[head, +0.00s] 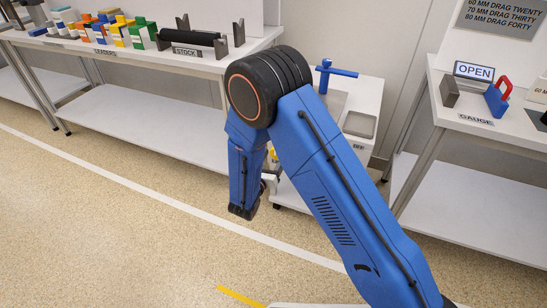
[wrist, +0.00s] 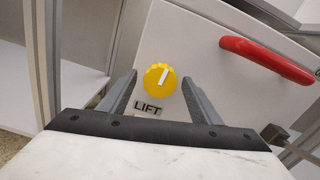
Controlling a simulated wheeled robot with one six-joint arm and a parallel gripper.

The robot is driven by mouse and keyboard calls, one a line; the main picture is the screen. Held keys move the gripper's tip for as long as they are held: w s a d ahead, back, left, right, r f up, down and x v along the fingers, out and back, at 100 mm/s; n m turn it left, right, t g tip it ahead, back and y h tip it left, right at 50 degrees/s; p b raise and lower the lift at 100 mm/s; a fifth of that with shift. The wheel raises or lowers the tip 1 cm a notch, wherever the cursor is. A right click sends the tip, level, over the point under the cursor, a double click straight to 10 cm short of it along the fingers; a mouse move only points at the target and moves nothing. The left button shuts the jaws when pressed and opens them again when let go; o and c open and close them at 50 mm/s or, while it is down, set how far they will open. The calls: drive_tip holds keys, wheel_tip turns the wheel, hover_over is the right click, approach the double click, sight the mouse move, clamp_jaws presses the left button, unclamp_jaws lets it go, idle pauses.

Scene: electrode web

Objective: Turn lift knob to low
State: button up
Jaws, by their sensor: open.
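The lift knob (wrist: 159,77) is a round yellow dial with a ridged edge and a white pointer bar, on a pale panel in the wrist view. The bar leans slightly right of straight up in that picture. A label reading LIFT (wrist: 148,107) sits just below it. My gripper (wrist: 160,85) is open, with one grey finger on each side of the knob. I cannot tell from this view how far the fingertips are from the panel. No mark for low is readable.
A red handle (wrist: 268,58) sticks out right of the knob. A white cabinet (head: 362,95) with a blue tee-shaped handle (head: 335,72) stands behind my arm. A table with blocks (head: 125,60) is at left, and a gauge table (head: 480,135) at right. Floor at left is clear.

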drive_tip(key=c, duration=1)
drive_tip(key=shift+c, duration=0.2)
drive_tip(key=shift+n, duration=0.4)
drive_tip(key=o, duration=1)
drive_tip(key=shift+o, duration=0.2)
drive_tip(key=v, duration=1.7)
drive_tip(key=shift+s, duration=0.2)
